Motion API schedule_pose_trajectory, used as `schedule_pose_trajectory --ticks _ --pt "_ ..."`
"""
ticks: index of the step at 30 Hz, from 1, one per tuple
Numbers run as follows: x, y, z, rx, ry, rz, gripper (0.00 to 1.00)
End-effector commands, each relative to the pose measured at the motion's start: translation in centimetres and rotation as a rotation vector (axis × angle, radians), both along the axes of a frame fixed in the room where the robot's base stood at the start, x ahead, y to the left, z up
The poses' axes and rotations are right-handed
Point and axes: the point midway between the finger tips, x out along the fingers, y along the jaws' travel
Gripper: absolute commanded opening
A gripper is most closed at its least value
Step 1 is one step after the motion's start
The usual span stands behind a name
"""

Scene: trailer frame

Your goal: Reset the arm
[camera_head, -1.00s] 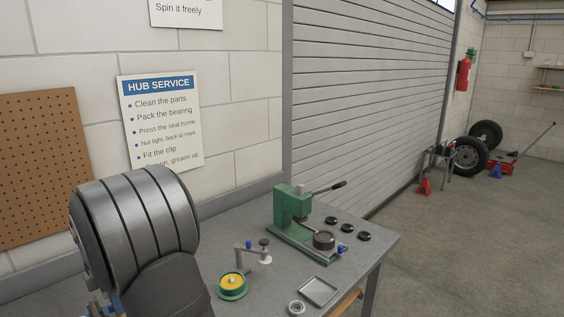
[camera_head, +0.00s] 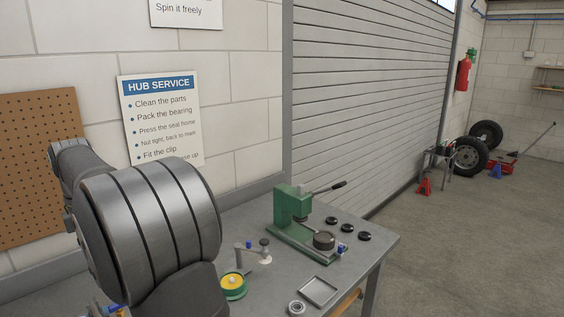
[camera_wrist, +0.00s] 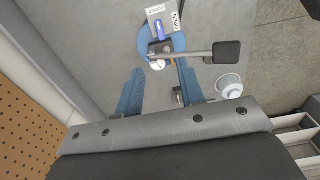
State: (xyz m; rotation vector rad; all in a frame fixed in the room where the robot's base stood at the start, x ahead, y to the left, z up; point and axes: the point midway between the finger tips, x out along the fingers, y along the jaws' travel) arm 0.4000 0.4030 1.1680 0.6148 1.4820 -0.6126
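My gripper (camera_wrist: 160,90) shows in the wrist view with its two blue fingers apart and nothing seen held between them. Beyond the fingertips is a fixture with a grey lever and dark pad (camera_wrist: 227,52) and labels (camera_wrist: 165,17), one reading OPEN. A white cup-like part (camera_wrist: 229,86) lies to the right of the right finger. In the head view my arm fills the lower left and the gripper is hidden.
The bench holds a green press (camera_head: 292,212), a small clamp stand (camera_head: 253,252), a green and yellow round part (camera_head: 233,286), a shallow tray (camera_head: 319,291), a ring (camera_head: 297,307) and several black discs (camera_head: 347,227). A pegboard (camera_head: 38,160) is on the wall at left.

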Motion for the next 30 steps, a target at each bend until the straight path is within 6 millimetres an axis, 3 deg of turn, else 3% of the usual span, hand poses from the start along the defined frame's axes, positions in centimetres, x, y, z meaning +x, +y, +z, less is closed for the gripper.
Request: schedule_pose_trajectory --ticks 3,6,27,30 --pt "0.0 0.0 2.3 0.002 -0.002 0.0 0.35" --pt "-0.1 -0.1 -0.5 -0.004 0.004 0.0 0.35" --pt "0.0 -0.1 -14.7 -0.004 0.003 0.0 0.35" --pt "0.0 0.0 -15.6 -0.001 0.001 -0.031 0.35"
